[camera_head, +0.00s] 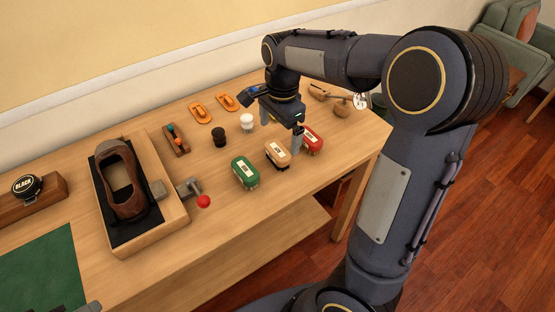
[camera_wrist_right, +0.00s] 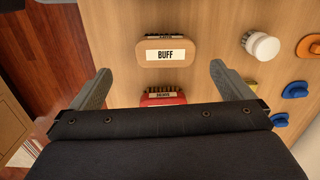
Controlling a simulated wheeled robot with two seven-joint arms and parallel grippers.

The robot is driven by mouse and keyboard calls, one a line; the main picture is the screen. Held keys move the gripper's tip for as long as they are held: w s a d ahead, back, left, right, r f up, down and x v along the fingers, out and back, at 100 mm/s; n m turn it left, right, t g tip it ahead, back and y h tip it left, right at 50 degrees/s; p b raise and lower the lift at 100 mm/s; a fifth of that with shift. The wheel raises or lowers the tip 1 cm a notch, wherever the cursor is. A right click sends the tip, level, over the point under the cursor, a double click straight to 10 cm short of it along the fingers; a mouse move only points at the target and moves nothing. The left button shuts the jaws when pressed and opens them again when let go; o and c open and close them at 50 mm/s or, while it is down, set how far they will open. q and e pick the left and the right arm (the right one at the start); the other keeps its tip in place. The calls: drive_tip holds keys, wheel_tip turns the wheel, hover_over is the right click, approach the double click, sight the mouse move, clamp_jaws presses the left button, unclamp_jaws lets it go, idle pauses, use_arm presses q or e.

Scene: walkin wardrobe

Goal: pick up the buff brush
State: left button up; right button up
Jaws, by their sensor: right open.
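The buff brush (camera_head: 277,152) has a tan body and a pale label. It sits on the wooden table between a green brush (camera_head: 245,172) and a red brush (camera_head: 312,139). In the right wrist view the buff brush (camera_wrist_right: 166,53), labelled BUFF, lies ahead of the fingertips, roughly centred between them. My right gripper (camera_head: 282,130) is open and empty, above the table by the brushes; its two fingers (camera_wrist_right: 162,72) stand wide apart in the wrist view. A grey tip at the lower left edge of the head view seems to be my left gripper (camera_head: 91,306); its jaws are cut off.
The red brush (camera_wrist_right: 163,99) lies close to the right gripper's palm in the wrist view. A white-topped jar (camera_head: 247,121) and a black one (camera_head: 219,137) stand behind the brushes. A shoe (camera_head: 123,180) sits in a wooden tray (camera_head: 166,225) at left. The table's front edge is near.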

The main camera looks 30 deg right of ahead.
sight(278, 150)
drive_tip(key=shift+w+f+m+h, duration=0.3)
drive_tip(key=shift+w+f+m, duration=0.1)
drive_tip(key=shift+w+f, duration=0.05)
drive_tip(key=shift+f, duration=0.3)
wheel_tip(278, 150, down, 7)
drive_tip(key=shift+r+b, duration=0.1)
drive_tip(key=shift+b, duration=0.4)
drive_tip(key=shift+c, duration=0.4)
drive_tip(key=c, duration=0.9)
